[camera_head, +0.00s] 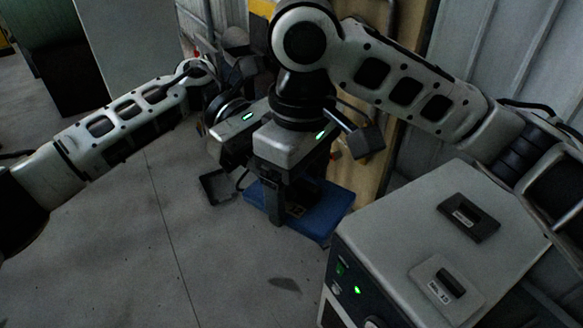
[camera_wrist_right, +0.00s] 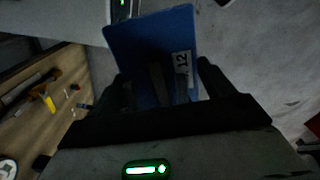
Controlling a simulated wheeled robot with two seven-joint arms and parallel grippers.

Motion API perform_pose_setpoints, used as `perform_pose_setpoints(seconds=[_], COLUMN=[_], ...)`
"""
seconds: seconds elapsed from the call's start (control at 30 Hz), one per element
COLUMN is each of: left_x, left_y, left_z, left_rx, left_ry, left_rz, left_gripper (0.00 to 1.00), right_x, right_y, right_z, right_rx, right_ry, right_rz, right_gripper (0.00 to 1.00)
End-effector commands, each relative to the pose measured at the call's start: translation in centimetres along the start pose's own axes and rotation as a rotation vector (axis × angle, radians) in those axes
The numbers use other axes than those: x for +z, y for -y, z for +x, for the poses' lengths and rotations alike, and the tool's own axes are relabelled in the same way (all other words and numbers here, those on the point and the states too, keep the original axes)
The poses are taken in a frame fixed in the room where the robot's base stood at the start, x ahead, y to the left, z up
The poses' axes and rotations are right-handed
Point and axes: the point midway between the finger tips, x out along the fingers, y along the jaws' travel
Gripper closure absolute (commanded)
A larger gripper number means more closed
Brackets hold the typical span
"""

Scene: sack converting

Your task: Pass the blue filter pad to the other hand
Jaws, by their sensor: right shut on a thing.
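The blue filter pad (camera_head: 330,203) is in the middle of the head view, below my right gripper (camera_head: 291,208). That gripper points down and is shut on the pad. In the right wrist view the pad (camera_wrist_right: 150,40) stands out between the dark fingers, with a white label marked 12. My left gripper (camera_head: 226,187) is just left of the pad in the head view. Its dark finger stands apart from the pad's left edge, and it looks open and empty. Its other finger is partly hidden by my right gripper.
A grey cabinet (camera_head: 400,215) with a green light stands at lower right, with a dark holder (camera_head: 468,217) and a light plate (camera_head: 445,290) on top. A wooden board (camera_wrist_right: 40,100) with tools shows in the right wrist view. The concrete floor (camera_head: 120,250) at left is clear.

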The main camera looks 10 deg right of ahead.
Motion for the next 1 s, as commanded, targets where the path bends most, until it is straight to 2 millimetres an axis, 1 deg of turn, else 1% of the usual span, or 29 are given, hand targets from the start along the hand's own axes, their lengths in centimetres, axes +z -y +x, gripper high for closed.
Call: perform_pose_setpoints(seconds=[0.27, 0.3, 0.37, 0.4, 0.43, 0.57, 0.6, 0.63, 0.67, 0.87, 0.97, 1.0], left_x=[0.0, 0.0, 0.0, 0.0, 0.0, 0.0, 0.0, 0.0, 0.0, 0.1, 0.1, 0.1], left_y=[0.0, 0.0, 0.0, 0.0, 0.0, -0.1, -0.1, -0.1, -0.1, 0.0, 0.0, 0.0], left_z=[0.2, 0.2, 0.2, 0.2, 0.2, 0.2, 0.2, 0.2, 0.2, 0.2, 0.2, 0.2], left_rx=[-0.001, -0.001, -0.001, 0.0, 0.001, 0.003, 0.004, 0.004, 0.004, 0.001, 0.001, 0.001], left_ry=[0.0, 0.0, 0.0, 0.0, 0.0, 0.0, 0.0, 0.0, 0.0, 0.0, 0.0, 0.0], left_rz=[0.0, 0.0, 0.0, 0.0, 0.0, 0.001, 0.001, 0.001, 0.001, 0.001, 0.001, 0.001], left_gripper=[0.6, 0.63, 0.79, 0.91, 0.99, 1.0, 1.0, 1.0, 1.0, 1.0, 1.0, 1.0], right_x=[0.0, 0.0, 0.0, 0.0, 0.0, 0.0, 0.0, 0.0, 0.0, 0.0, -0.1, -0.1], right_y=[0.0, 0.0, 0.0, 0.0, 0.0, 0.2, 0.2, 0.2, 0.2, 0.1, 0.0, 0.0], right_z=[0.0, 0.0, 0.0, 0.0, 0.0, 0.0, 0.0, 0.0, 0.0, -0.1, -0.6, -1.1], right_rx=[0.0, 0.0, 0.0, 0.0, -0.001, -0.003, -0.004, -0.004, -0.004, -0.002, 0.001, 0.001], right_ry=[0.0, 0.0, 0.0, 0.0, 0.0, -0.001, -0.001, -0.002, -0.002, -0.001, -0.002, -0.003], right_rz=[0.0, 0.0, 0.0, 0.0, -0.001, -0.006, -0.008, -0.008, -0.008, -0.003, -0.002, -0.003], right_gripper=[0.41, 0.41, 0.41, 0.41, 0.41, 0.41, 0.11, 0.02, 0.0, 0.0, 0.0, 0.0])
